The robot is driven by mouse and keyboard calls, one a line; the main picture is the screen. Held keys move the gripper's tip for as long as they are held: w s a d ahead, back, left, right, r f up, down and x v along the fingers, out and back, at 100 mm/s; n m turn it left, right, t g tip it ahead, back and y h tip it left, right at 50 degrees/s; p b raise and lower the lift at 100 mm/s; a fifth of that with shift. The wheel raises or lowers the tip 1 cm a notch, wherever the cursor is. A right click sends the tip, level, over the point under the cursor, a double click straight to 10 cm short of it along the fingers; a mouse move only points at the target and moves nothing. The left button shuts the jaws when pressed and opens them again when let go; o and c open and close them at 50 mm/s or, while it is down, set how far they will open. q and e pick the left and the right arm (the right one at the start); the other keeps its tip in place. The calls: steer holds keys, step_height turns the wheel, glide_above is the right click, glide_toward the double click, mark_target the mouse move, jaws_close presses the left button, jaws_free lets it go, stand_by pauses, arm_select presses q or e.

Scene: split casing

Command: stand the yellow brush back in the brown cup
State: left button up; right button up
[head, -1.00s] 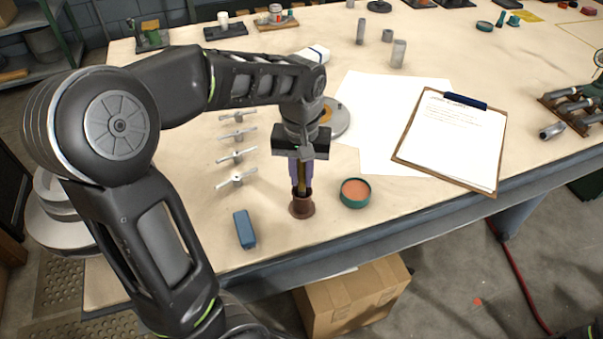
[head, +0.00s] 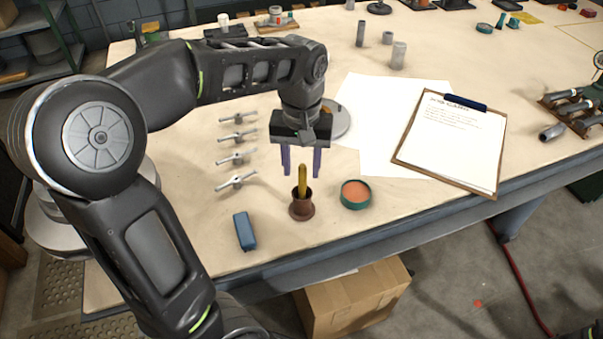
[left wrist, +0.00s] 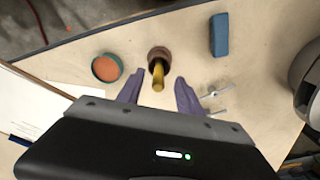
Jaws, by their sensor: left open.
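The brown cup (head: 302,208) stands upright near the front edge of the table. The yellow brush (head: 302,181) stands in it, its handle rising nearly upright out of the mouth. In the left wrist view the brush (left wrist: 158,77) points up toward the camera from the cup (left wrist: 159,53). My left gripper (head: 301,174) is open and empty, its purple fingers above and behind the cup, apart from the brush. In the left wrist view the fingers sit to either side of the brush handle. My right gripper is not in view.
A green tin with orange contents (head: 355,194) stands close right of the cup. A blue block (head: 244,230) lies to the left. Several metal wing-shaped pieces (head: 237,158) lie in a column behind it. A clipboard (head: 452,140) lies on the right over white paper.

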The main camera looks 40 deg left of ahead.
arm_select(q)
step_height(320, 180, up, 4)
steer(key=shift+s, duration=0.1)
stand_by(1.4)
